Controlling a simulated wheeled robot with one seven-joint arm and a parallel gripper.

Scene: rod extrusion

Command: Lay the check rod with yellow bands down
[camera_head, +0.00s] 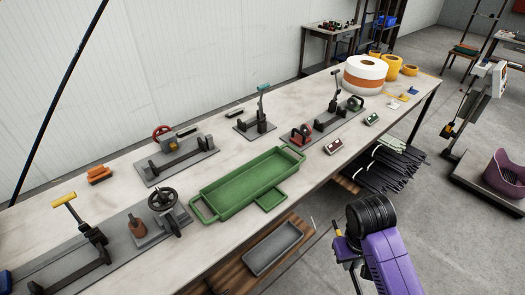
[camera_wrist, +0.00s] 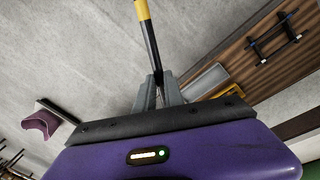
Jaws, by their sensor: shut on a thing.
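The check rod (camera_wrist: 149,42) is black with a yellow band at its upper end in the wrist view. My gripper (camera_wrist: 159,88) is shut on it. The rod runs up and away from between the grey fingers, and its other end is hidden behind the gripper body. In the head view, my purple and black arm is at the lower right, beyond the front edge of the workbench. Small yellow bits show beside it there, and I cannot tell how much of the rod they are. The fingers are not clear in that view.
The workbench (camera_head: 115,165) carries a green tray (camera_head: 240,188) near its front edge and several bench fixtures. A grey tray (camera_head: 272,250) lies on the wooden lower shelf. Dark rods (camera_head: 385,170) are stacked below the right side.

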